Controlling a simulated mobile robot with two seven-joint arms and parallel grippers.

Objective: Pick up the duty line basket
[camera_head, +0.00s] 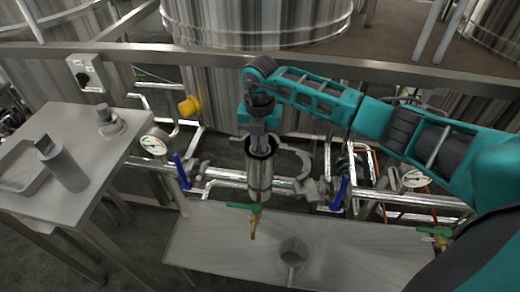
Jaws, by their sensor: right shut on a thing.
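My right gripper (259,133) points down at the open top of an upright steel strainer body (260,180) between two blue-handled valves. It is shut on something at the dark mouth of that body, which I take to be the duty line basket. The basket itself is mostly hidden by the fingers and the rim, so I cannot tell how far it sits inside. An open curved clamp (304,158) hangs to the right of the strainer body. My left gripper is not in view.
Blue valve handles (181,171) and (339,193) flank the body. A green-handled drain valve (245,207) is below, above a steel trough (205,250). The left table (50,205) bears a grey cylinder (66,169), a shallow tray (35,185) and a round fitting (110,123). A steel rail (200,53) crosses behind.

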